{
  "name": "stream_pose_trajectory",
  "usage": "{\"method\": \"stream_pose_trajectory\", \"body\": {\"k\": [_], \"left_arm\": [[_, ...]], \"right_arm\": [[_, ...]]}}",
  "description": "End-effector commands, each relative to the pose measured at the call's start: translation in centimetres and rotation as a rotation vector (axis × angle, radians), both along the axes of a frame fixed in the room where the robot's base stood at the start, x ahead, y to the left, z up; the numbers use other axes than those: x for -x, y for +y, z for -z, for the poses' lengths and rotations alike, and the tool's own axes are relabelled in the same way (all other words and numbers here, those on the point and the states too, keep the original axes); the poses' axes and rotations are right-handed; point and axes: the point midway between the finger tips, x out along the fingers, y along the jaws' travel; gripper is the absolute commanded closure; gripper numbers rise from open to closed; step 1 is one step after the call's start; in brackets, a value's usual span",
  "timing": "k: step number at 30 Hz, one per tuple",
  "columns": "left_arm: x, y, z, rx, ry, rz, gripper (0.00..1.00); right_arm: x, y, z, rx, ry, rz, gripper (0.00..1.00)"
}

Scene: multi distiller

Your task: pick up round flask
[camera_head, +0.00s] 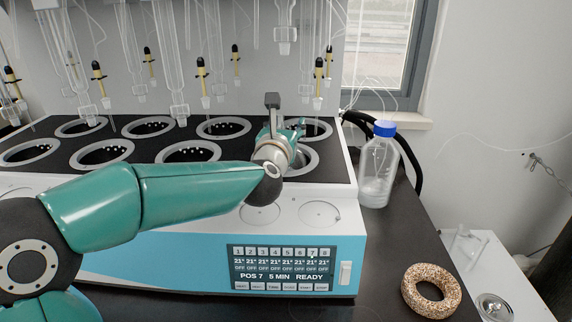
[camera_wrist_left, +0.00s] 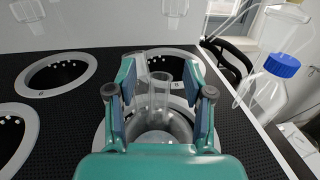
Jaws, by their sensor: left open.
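The round flask (camera_wrist_left: 159,98) is clear glass. In the left wrist view its upright neck stands between my left gripper's fingers, and its body sits low in a round heating well (camera_wrist_left: 106,137). My left gripper (camera_wrist_left: 161,82) is open, with one blue-padded finger on each side of the neck and a gap visible on both sides. In the head view my left gripper (camera_head: 284,128) is over the front right well (camera_head: 313,165) of the distiller, and my arm and gripper largely hide the flask there. My right gripper is not in view.
The distiller's black top has several wells, with glass tubes (camera_head: 175,75) and yellow-black probes (camera_head: 201,78) hanging above. A blue-capped bottle (camera_head: 378,165) stands just right of the distiller. A speckled ring (camera_head: 431,276) lies on the dark bench. The bench between bottle and ring is clear.

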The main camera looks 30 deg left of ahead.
Motion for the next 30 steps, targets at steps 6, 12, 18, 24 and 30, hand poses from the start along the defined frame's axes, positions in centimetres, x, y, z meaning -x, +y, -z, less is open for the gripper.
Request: {"method": "stream_pose_trajectory", "body": {"k": [6, 12, 18, 24, 30], "left_arm": [[0.01, -0.03, 0.04, 0.0, 0.0, 0.001, 0.56], [0.02, -0.04, 0.03, 0.0, 0.0, 0.001, 0.9], [0.04, -0.04, 0.04, 0.0, 0.001, 0.001, 1.0], [0.06, -0.01, -0.07, 0.001, -0.001, 0.0, 1.0], [0.07, 0.0, -0.12, 0.001, -0.001, 0.0, 1.0]], "right_arm": [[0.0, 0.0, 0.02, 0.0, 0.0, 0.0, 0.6], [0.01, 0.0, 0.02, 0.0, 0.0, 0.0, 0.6], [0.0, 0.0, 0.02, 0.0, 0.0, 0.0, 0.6], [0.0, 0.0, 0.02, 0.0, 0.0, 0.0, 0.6], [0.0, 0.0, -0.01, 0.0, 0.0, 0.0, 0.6]]}}
